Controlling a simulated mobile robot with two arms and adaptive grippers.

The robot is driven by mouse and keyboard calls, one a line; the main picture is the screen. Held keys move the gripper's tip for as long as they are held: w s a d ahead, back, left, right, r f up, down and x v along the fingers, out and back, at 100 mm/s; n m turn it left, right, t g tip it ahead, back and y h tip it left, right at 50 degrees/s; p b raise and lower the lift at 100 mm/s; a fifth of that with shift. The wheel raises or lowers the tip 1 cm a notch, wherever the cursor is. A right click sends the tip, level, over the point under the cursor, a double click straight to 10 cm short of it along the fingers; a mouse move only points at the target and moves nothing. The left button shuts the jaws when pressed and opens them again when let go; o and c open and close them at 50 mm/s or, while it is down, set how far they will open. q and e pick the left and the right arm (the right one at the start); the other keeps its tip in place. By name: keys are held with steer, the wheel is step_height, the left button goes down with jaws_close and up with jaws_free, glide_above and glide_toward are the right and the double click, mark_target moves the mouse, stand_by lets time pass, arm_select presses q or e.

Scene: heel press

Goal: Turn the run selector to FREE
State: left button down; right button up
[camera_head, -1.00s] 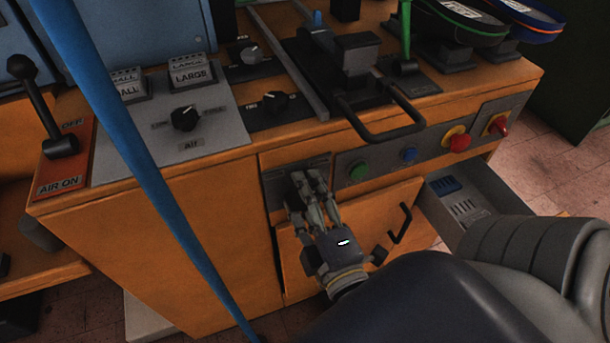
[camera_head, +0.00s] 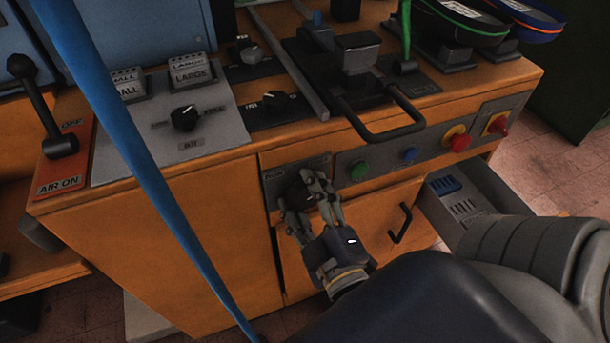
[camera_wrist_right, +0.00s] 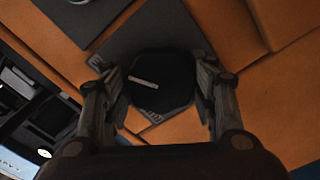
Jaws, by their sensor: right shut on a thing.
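The run selector is a black round knob (camera_wrist_right: 165,98) with a white pointer line, on a dark grey plate (camera_wrist_right: 150,40) that also shows on the orange cabinet's front in the head view (camera_head: 275,175). In the wrist view, the pointer lies nearly crosswise in the picture. My right gripper (camera_head: 308,197) is shut on the knob, one finger on each side. In the head view, the fingers partly hide the knob. Lettering at the plate's left reads like RUN; the other labels are too small or covered to read. My left gripper is not in view.
A black bar handle (camera_head: 385,130) juts out above. A drawer handle (camera_head: 400,223) is below right. A blue pole (camera_head: 140,165) crosses the left side.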

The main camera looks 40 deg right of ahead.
steer(key=o, duration=1.1)
